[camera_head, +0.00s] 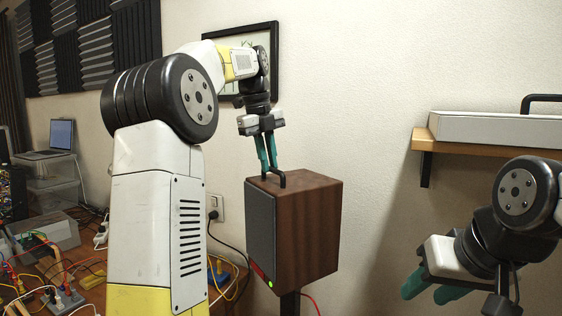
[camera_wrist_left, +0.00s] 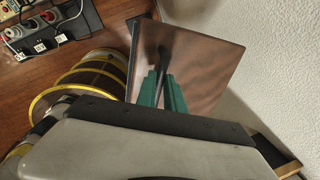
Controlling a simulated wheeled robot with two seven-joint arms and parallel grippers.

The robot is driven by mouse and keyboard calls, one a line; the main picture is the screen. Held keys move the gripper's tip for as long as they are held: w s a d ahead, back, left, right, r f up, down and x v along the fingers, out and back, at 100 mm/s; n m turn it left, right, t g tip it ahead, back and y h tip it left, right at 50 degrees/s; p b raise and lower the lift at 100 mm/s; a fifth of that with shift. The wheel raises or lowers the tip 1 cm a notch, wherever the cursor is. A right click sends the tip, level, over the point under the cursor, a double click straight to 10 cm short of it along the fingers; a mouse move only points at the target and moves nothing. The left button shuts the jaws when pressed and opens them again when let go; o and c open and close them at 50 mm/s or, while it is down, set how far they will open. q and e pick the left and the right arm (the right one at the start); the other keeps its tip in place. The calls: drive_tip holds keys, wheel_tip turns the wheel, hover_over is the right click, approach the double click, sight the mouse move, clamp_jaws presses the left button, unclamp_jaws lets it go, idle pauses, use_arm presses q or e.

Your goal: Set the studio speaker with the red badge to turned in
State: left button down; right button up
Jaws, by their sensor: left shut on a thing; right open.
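The studio speaker (camera_head: 310,225) is a dark wooden box on a black stand, with a dark grille facing left and toward me. A red badge (camera_head: 257,269) sits low on its front, near a small green light. My left gripper (camera_head: 271,170) is above the speaker, its green fingers shut on the black handle (camera_head: 281,175) on the top. In the left wrist view, the speaker's wooden top (camera_wrist_left: 208,80) lies beyond the fingers (camera_wrist_left: 162,88). My right gripper (camera_head: 428,290) is open and empty at the lower right, apart from the speaker.
A cluttered wooden desk (camera_head: 95,268) with cables and small boxes fills the lower left. A framed picture (camera_head: 277,65) hangs on the wall behind my left arm. A wooden shelf (camera_head: 480,146) bearing a white case (camera_head: 495,127) juts out at right. The wall between is bare.

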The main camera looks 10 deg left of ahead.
use_arm(q)
drive_tip(key=shift+r, duration=0.1)
drive_tip(key=c, duration=1.5)
unclamp_jaws()
drive_tip(key=shift+o, duration=0.2)
wheel_tip(320, 180, up, 8)
drive_tip(key=s+a, duration=0.1)
drive_tip(key=shift+f, duration=0.25)
